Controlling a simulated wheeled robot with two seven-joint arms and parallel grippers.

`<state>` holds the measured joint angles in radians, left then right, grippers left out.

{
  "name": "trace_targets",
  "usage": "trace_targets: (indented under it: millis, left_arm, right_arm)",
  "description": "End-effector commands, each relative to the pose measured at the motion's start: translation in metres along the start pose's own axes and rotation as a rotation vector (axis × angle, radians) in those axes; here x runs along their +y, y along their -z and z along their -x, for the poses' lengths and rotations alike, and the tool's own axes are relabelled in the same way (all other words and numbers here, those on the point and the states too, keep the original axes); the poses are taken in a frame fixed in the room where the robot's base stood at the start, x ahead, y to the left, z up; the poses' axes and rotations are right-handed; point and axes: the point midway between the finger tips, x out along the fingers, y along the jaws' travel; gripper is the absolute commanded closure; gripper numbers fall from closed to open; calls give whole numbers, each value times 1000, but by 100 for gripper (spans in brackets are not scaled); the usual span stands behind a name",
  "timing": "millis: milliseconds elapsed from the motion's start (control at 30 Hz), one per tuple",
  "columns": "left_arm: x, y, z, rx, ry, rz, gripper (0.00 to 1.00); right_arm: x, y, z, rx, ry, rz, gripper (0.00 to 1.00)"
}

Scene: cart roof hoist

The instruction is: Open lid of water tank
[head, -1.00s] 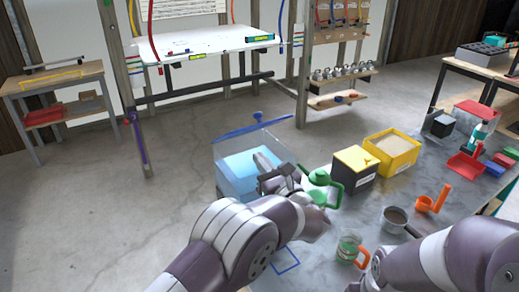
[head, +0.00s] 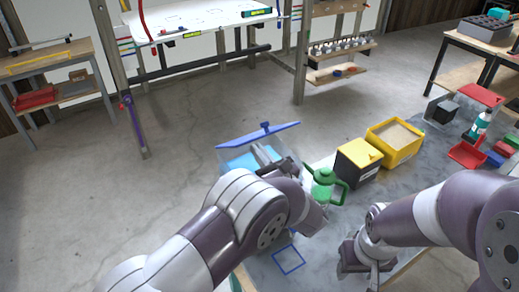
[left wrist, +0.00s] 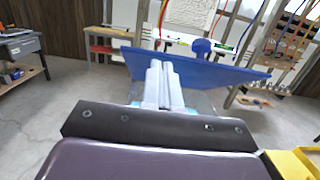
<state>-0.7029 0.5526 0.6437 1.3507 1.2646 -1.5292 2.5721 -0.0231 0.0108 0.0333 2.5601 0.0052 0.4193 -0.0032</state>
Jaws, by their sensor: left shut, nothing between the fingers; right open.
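The water tank (head: 226,158) is a clear box with blue water, partly hidden behind my left arm in the head view. Its blue lid (head: 240,140) is tilted up over the tank, with a blue knob (head: 265,126) on its far side. In the left wrist view the lid (left wrist: 215,70) is a slanted blue panel, and its knob (left wrist: 202,47) shows above the upper edge. My left gripper (head: 263,153) is shut and empty, its fingertips (left wrist: 158,66) at the lid's near face; contact is unclear. My right gripper (head: 368,272) is open, low over the table's near part.
A green lidded jug (head: 322,187) stands just right of my left gripper. A black-and-yellow box (head: 357,165) and a yellow bin of grainy material (head: 394,142) stand further right. A blue square outline (head: 288,260) marks clear tabletop. My right arm hides part of the table.

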Motion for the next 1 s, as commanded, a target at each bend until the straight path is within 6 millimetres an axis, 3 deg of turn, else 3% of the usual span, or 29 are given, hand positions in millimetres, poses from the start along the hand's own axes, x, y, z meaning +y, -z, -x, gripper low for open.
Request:
trace_targets:
  millis: [367, 667, 1000]
  left_arm:
    - [0, -8, -6, 42, -1, 4, 100]
    - [1, -40, -37, 240, -2, 8, 100]
    - [0, -78, -90, 520, -1, 4, 100]
  right_arm:
    - [0, 0, -4, 0, 0, 0, 51]
    - [0, -1, -8, 0, 0, 0, 51]
    - [0, 4, 33, 0, 0, 0, 51]
